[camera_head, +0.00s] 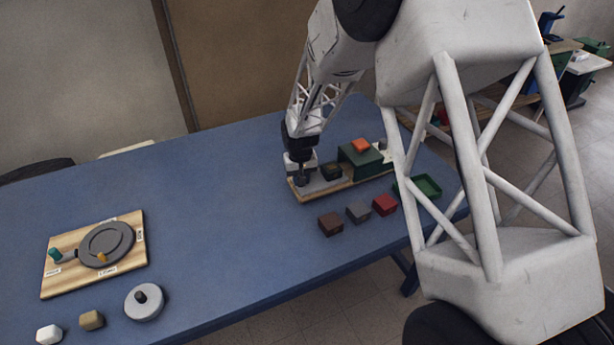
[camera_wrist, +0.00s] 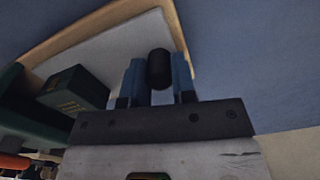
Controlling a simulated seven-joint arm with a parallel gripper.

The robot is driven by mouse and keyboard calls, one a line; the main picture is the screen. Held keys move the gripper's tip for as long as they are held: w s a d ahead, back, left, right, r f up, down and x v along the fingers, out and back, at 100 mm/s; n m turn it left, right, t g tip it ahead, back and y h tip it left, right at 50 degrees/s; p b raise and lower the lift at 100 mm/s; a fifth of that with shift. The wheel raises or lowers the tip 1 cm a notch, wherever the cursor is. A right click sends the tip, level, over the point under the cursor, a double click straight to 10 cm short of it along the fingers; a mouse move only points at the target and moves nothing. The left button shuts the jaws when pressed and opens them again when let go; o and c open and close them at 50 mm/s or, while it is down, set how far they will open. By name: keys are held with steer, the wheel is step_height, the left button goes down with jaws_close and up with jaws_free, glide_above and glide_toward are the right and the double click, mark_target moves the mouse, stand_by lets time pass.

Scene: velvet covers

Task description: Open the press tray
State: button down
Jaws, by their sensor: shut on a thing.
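The press is a green housing (camera_head: 362,160) with an orange top (camera_head: 361,146), on a wooden base (camera_head: 309,195) at the table's right. Its flat grey tray (camera_head: 322,186) lies on the base left of the housing. The tray also shows pale in the wrist view (camera_wrist: 115,45). A dark green block (camera_head: 331,171) sits on the tray close to the housing; in the wrist view (camera_wrist: 75,88) it bears small lettering. My gripper (camera_wrist: 158,75) is shut on the tray's black knob (camera_wrist: 159,66), one blue finger on each side. In the head view my gripper (camera_head: 301,178) hides the knob.
Brown (camera_head: 330,223), grey (camera_head: 357,212) and red (camera_head: 384,204) blocks stand in front of the press. A green bin (camera_head: 425,187) is to the right. A dial board (camera_head: 70,272), a round grey lidded piece (camera_head: 144,303) and two small blocks are at left. The table's middle is clear.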

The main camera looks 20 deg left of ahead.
steer(key=c, duration=0.9)
jaws_free()
steer(key=shift+r, duration=3.95)
